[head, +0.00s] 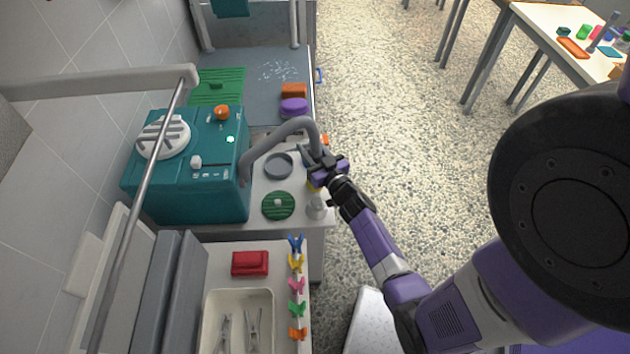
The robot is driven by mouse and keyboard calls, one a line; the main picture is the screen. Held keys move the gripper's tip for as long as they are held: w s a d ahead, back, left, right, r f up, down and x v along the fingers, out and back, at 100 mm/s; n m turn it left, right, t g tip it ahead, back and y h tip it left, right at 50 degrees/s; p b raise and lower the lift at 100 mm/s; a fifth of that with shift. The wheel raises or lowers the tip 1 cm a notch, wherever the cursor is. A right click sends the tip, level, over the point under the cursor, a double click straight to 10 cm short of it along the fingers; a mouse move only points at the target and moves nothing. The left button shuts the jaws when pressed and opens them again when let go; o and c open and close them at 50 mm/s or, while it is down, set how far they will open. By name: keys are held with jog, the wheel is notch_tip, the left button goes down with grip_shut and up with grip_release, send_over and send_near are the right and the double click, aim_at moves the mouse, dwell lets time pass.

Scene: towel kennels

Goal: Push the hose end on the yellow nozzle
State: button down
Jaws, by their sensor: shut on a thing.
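A thick grey hose (291,125) rises from the side of the teal machine (190,190), arches over the counter and bends down at its free end. My gripper (314,157) is shut on the hose near that end. The end itself is largely hidden by the gripper. A small patch of yellow (312,187), which appears to be the yellow nozzle, shows just below the gripper at the counter's right edge.
A grey round dish (279,166) and a green ribbed disc (278,205) lie left of the gripper. A pale nozzle-like piece (316,208) stands in front. Coloured clips (296,287) line the nearer counter's edge. A metal rail (140,200) crosses the left. Open floor lies right.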

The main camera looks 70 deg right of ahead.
jog(key=shift+f+b, duration=0.4)
jog(key=shift+f, duration=0.05)
dwell(1.1)
